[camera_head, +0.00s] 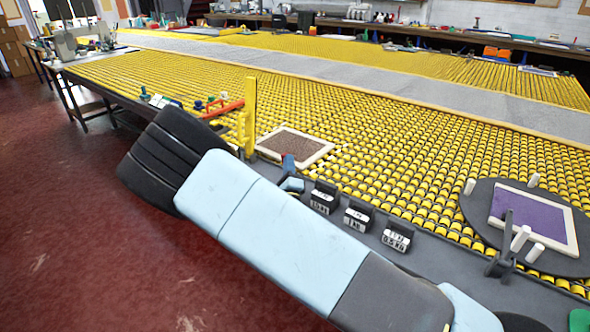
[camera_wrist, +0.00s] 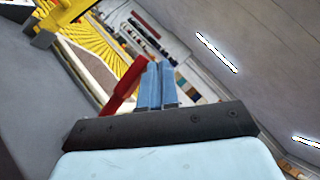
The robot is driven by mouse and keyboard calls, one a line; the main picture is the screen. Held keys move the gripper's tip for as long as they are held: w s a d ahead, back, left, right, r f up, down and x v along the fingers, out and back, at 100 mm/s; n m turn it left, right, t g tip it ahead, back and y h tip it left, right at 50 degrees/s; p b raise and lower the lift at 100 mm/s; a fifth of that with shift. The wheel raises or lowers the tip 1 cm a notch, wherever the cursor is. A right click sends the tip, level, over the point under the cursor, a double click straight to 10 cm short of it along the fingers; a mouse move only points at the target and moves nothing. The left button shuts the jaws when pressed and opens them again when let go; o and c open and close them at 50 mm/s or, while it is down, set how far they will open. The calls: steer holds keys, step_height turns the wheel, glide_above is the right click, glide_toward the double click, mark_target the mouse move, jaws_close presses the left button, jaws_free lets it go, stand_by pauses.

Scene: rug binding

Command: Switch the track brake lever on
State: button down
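A red lever (camera_wrist: 124,86) stands tilted in the wrist view, just left of my fingers. Its lower end is hidden behind my gripper's dark body, and I see no label on it. My gripper (camera_wrist: 160,70) has two blue fingers side by side with almost no gap. Nothing shows between them. Whether the left finger touches the lever is unclear. In the head view my gripper (camera_head: 289,163) is mostly hidden behind my light blue arm, near the table's front edge. A grey upright lever (camera_head: 506,232) stands at the right, apart from my gripper.
A yellow post (camera_head: 250,115) and a white-rimmed tray (camera_head: 325,153) with a brown sample stand beyond my gripper. Several dark weights, including one marked 1 kg (camera_head: 357,218), line the front edge. A dark round plate (camera_head: 475,208) bears a purple framed sample (camera_head: 535,216). Yellow rollers cover the table.

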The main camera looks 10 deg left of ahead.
steer(key=shift+w+a+f, duration=0.1)
steer(key=shift+w+a, duration=0.3)
steer(key=shift+a, duration=0.25)
steer(key=shift+w+a, duration=0.4)
steer(key=shift+a, duration=0.3)
steer(key=shift+w+a+f, duration=0.1)
steer(key=shift+w+a, duration=0.3)
steer(key=shift+a, duration=0.25)
steer(key=shift+a, duration=0.1)
